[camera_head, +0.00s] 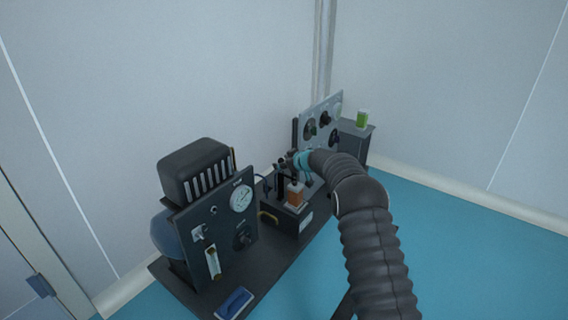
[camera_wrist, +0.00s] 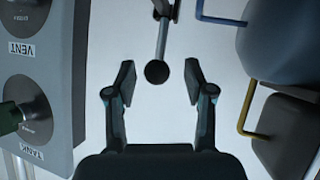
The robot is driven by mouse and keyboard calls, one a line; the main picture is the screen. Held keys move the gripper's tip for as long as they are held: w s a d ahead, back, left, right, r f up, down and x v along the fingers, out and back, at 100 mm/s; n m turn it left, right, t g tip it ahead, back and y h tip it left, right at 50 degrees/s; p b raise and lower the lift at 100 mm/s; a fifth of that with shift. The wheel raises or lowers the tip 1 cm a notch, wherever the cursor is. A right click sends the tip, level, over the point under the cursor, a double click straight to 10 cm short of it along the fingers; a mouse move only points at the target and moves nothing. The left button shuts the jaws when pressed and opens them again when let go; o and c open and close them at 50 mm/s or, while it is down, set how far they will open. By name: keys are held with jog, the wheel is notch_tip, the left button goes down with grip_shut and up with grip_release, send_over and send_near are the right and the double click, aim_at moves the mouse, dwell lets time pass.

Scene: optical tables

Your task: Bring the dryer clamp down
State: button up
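In the wrist view a thin metal rod with a dark ball knob (camera_wrist: 157,72) comes down from the top of the picture; it looks like the dryer clamp's handle. The ball lies between the fingertips of my gripper (camera_wrist: 160,84). The fingers stand apart on both sides, with a clear gap to the ball, so my gripper is open and empty. How far the ball is from the fingers in depth I cannot tell. In the head view my gripper (camera_head: 292,162) is above the small dark unit with an orange block (camera_head: 295,194). My arm partly hides that area.
A grey panel with VENT and TANK knobs (camera_wrist: 28,112) stands close on the left in the wrist view. Rounded dark housings (camera_wrist: 285,42) and a yellow handle (camera_wrist: 244,112) are on the right.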

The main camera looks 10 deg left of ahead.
jog(key=v, duration=1.2)
dwell(0.4)
